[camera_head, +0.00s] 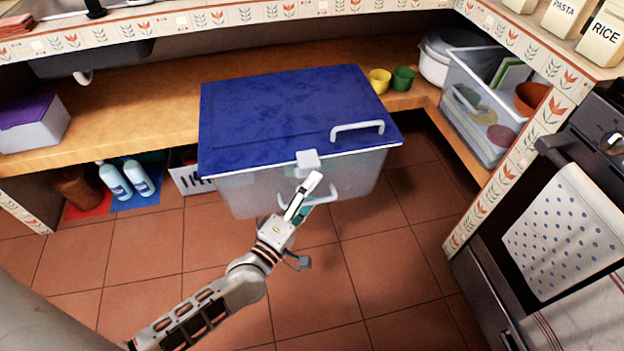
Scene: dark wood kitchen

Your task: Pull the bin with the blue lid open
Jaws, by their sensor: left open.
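A second white handle (330,190) is on the bin's front wall, partly hidden by my gripper. My left gripper (306,194) is open in front of this wall, just below the latch. I cannot tell if it touches the bin. My right gripper is out of view.
An oven (490,290) with a dotted towel (565,235) stands at the right. A clear box (480,120), yellow cup (380,80) and green cup (403,78) sit on the shelf (150,95). Bottles (138,180) stand at the left. Tiled floor (390,265) before the bin is free.

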